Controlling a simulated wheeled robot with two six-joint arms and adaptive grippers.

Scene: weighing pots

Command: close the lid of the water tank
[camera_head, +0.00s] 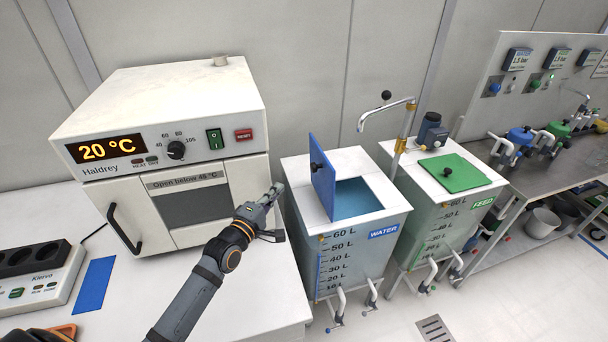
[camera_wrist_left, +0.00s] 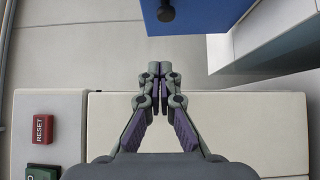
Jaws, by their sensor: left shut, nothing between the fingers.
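The water tank (camera_head: 346,262) stands right of the oven, with a blue "WATER" label and a litre scale on its front. Its blue lid (camera_head: 322,176) stands upright at the left of the square opening, with a dark knob on its left face; the opening shows blue inside. My left gripper (camera_head: 277,188) is shut and empty, left of the lid and in front of the oven's right edge. In the left wrist view the shut fingertips (camera_wrist_left: 160,68) are apart from the blue lid (camera_wrist_left: 200,16) and its knob. My right gripper is not in view.
A white oven (camera_head: 160,110) reading 20 °C stands on the bench left of the tank. A feed tank with a green lid (camera_head: 453,173) is at the right. A curved metal tap (camera_head: 388,108) rises between the tanks.

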